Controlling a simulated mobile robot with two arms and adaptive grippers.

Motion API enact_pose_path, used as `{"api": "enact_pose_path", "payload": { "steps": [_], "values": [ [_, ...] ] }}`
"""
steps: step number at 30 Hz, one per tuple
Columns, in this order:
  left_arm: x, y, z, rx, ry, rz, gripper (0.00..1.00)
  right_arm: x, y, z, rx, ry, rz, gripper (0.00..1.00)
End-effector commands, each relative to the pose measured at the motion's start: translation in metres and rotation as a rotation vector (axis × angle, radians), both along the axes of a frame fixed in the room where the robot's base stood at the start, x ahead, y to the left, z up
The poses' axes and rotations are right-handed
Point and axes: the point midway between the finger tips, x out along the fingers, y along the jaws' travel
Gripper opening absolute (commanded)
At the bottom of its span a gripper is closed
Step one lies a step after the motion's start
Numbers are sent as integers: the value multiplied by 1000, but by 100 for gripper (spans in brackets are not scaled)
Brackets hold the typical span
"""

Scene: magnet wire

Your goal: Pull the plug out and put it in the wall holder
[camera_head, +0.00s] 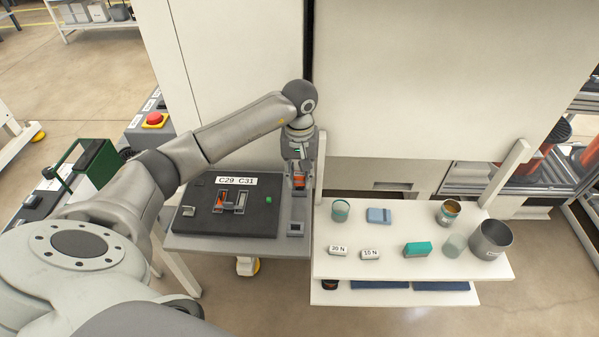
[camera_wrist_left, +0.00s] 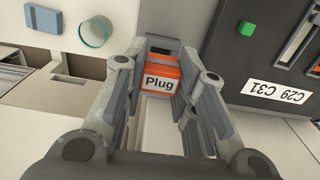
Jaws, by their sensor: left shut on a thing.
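The orange plug (camera_head: 299,182), labelled "Plug", shows just below my left gripper (camera_head: 298,170) in the head view. In the left wrist view the plug (camera_wrist_left: 159,79) sits between the two fingers of my left gripper (camera_wrist_left: 158,88), which is shut on it. A grey upright holder strip (camera_head: 296,209) stands beside the black panel, with a dark slot near its lower end. The plug is in front of the strip's upper part; I cannot tell whether it is seated there. My right gripper is not in view.
The black panel (camera_head: 205,222) marked "C29 C31" lies left of the strip, with a green button (camera_head: 269,200). On the right, a white shelf (camera_head: 400,275) holds cups, small blocks and a metal pot (camera_head: 491,240). A pale wall rises behind.

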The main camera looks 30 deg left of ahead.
Motion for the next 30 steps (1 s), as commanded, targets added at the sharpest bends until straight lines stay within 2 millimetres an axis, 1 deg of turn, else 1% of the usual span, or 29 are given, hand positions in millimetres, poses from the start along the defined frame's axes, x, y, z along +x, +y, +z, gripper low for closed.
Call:
{"api": "enact_pose_path", "payload": {
  "steps": [14, 30],
  "values": [
    [0, 0, 0, 0, 0, 0, 3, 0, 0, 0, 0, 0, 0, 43],
    [0, 0, -11, 1, 1, 0, 3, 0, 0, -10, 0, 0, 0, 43]
  ]
}}
